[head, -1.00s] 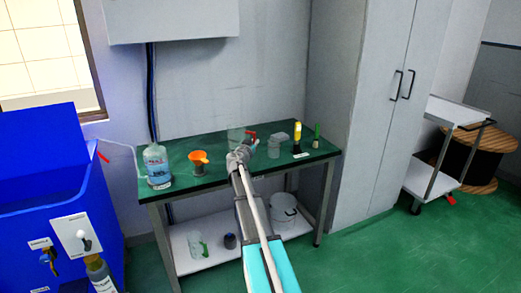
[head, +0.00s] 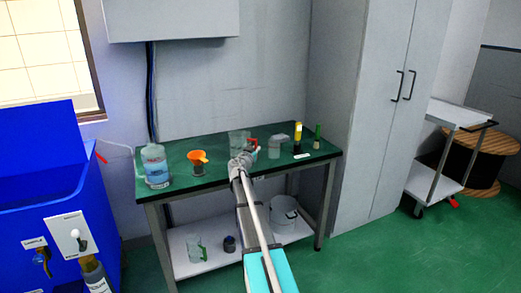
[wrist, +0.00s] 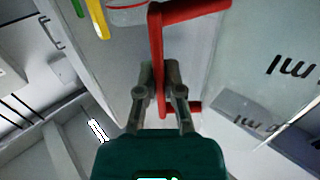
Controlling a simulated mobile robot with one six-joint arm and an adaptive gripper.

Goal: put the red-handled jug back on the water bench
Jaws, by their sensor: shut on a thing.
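The red-handled jug (head: 237,141) is clear, with its red handle (head: 252,143) on the right side in the head view. It appears upright at the bench top, partly hidden behind my gripper (head: 241,161). In the wrist view my gripper (wrist: 160,80) is shut on the red handle (wrist: 156,48), and the clear jug wall (wrist: 270,70) with "ml" marks fills the right side. The water bench (head: 215,175) has a green top. I cannot tell whether the jug's base touches it.
A large water bottle (head: 156,167) and an orange funnel (head: 198,157) stand left of the jug. A clear vessel (head: 276,148), a yellow-and-black item (head: 298,136) and a green item (head: 317,137) stand right. A jug (head: 194,250) and bucket (head: 284,212) are on the lower shelf.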

